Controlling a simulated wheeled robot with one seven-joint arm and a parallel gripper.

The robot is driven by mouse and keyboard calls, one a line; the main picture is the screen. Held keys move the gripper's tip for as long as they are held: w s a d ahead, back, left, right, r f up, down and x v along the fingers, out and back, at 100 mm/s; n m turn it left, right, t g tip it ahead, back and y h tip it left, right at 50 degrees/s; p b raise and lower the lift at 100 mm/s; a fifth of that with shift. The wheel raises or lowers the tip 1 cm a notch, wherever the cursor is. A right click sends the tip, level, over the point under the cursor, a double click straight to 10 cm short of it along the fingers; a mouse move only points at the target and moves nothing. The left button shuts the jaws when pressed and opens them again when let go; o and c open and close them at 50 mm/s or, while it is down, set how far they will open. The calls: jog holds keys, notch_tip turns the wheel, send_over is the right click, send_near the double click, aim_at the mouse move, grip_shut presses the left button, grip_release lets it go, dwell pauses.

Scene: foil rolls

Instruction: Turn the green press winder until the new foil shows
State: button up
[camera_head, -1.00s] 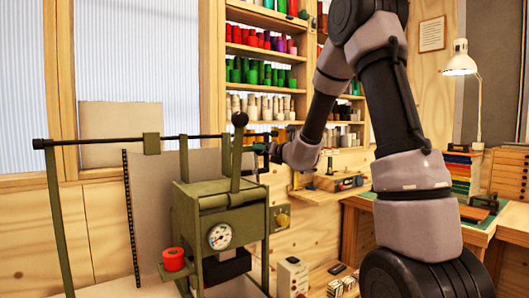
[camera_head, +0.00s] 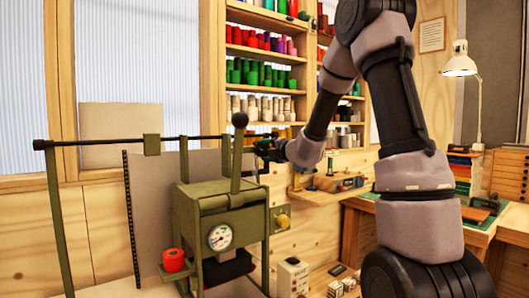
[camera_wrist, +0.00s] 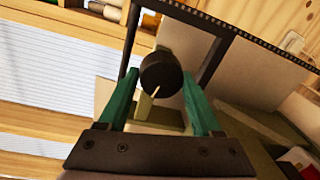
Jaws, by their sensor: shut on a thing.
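The green press (camera_head: 222,215) stands at the left with a round gauge and an upright lever. A dark winder bar (camera_head: 100,141) runs across above it, with a grey sheet hanging behind the press. In the wrist view, a black round knob (camera_wrist: 160,70) with a pale line on its face sits between my gripper's green fingers (camera_wrist: 160,92). My gripper is shut on this knob; in the head view my gripper (camera_head: 266,149) is at the bar's right end. A dark block (camera_head: 230,266) under the press head seems to have a reddish tint on top.
A red roll (camera_head: 173,259) sits on a small green holder at the press's left. A white box (camera_head: 293,276) stands right of the press. Shelves of coloured spools (camera_head: 262,72) are behind my arm. A lamp (camera_head: 460,65) stands at right.

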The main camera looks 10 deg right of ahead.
jog(key=shift+d+m, duration=0.1)
jog(key=shift+m, duration=1.3)
jog(key=o, duration=1.4)
jog(key=shift+c, duration=0.2)
jog(key=shift+s, duration=0.1)
jog(key=f+v, duration=0.1)
jog(key=v, duration=0.9)
jog(key=shift+s+d+r, duration=0.25)
jog(key=shift+d+r, duration=0.05)
jog(key=shift+r, duration=0.25)
